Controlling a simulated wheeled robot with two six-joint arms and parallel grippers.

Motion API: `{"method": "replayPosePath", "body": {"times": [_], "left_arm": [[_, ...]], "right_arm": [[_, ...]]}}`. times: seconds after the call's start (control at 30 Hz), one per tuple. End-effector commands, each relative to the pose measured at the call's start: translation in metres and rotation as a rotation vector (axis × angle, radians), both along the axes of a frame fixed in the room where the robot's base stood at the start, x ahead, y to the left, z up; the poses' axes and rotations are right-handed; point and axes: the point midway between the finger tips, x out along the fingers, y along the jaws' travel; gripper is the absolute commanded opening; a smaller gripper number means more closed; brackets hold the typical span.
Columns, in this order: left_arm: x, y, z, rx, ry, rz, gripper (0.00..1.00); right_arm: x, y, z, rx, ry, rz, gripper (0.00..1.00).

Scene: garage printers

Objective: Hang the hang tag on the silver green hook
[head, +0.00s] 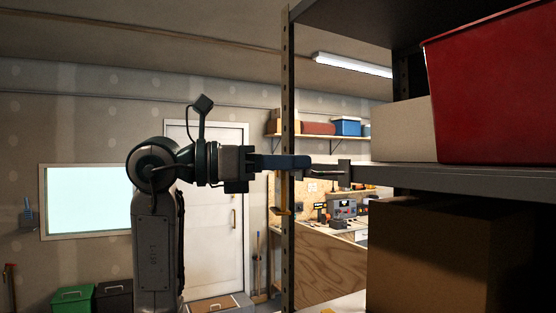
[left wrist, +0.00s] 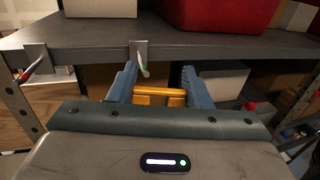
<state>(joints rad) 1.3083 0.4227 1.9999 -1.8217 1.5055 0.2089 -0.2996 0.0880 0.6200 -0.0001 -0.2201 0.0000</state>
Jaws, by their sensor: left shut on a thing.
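In the left wrist view, my left gripper (left wrist: 158,85) is shut on an orange hang tag (left wrist: 160,97), whose bars span between the two blue-grey fingers. The silver green hook (left wrist: 140,54) is on the shelf's front edge, just beyond the fingers and slightly left of their middle. It has a silver plate and a prong with some green; the tag and hook appear apart. In the head view, my left gripper (head: 305,161) reaches right, level with the shelf edge. My right gripper is not in view.
A second silver hook with a red prong (left wrist: 33,66) is left along the same shelf edge (left wrist: 85,46). A red bin (head: 490,90) and a pale box (head: 402,130) stand on the shelf. A brown box (head: 420,255) is below it. A metal post (head: 288,90) rises by the gripper.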

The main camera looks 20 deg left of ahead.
Motion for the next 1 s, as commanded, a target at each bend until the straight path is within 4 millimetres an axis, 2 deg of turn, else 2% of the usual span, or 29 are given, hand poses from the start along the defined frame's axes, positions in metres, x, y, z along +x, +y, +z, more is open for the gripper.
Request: {"method": "replayPosePath", "body": {"times": [0.5, 1.0], "left_arm": [[0.025, -0.02, -0.002, -0.001, 0.001, -0.002, 0.23], [0.048, -0.038, -0.004, -0.001, 0.001, -0.002, 0.23]], "right_arm": [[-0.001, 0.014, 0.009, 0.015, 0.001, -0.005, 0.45], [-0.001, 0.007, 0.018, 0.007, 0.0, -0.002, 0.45]]}}
